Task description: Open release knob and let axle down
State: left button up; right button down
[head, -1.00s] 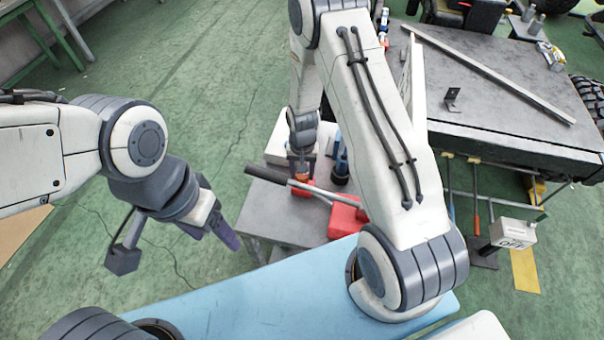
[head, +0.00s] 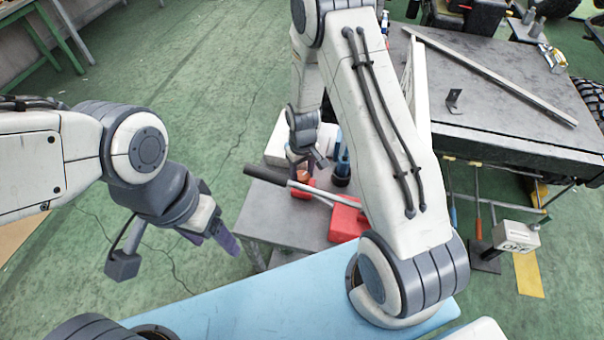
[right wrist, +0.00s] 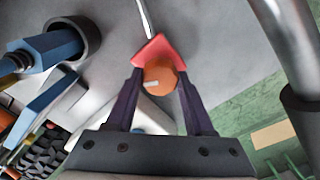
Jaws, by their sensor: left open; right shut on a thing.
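The release knob is orange and sits on a small red block. It shows in the right wrist view (right wrist: 160,77) between my fingers, and small in the head view (head: 304,175). My right gripper (right wrist: 158,82) is shut on the knob, one purple finger on each side. It also shows in the head view (head: 301,166). A red jack body (head: 346,219) stands on the grey low table, partly behind my right arm. My left gripper (head: 224,238) is open and empty above the floor, left of the table. I cannot make out the axle.
A jack handle with a dark grip (head: 268,176) slants across the grey low table (head: 275,215). A blue-and-black tool (head: 342,165) stands close to the right gripper. A large workbench (head: 480,90) stands at the back right.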

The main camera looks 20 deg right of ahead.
aim_at(302, 175)
dwell(0.4)
jog(key=shift+c, duration=1.4)
grip_release()
notch_tip(302, 175, up, 11)
jog(key=b, duration=0.2)
jog(key=shift+f, duration=0.2)
jog(key=s+a+r+n, duration=0.3)
jog(key=s+a+r, duration=0.6)
jog(key=s+a, duration=0.15)
jog(key=s+a+r+n, duration=0.1)
jog(key=s+r, duration=0.1)
jog(key=s, duration=0.4)
jog(key=s+a+r+n+y, duration=0.1)
jog(key=s+a+r, duration=0.1)
jog(key=s, duration=0.5)
jog(key=shift+s+a+r, duration=0.15)
jog(key=shift+s+r, duration=0.1)
jog(key=shift+r, duration=0.05)
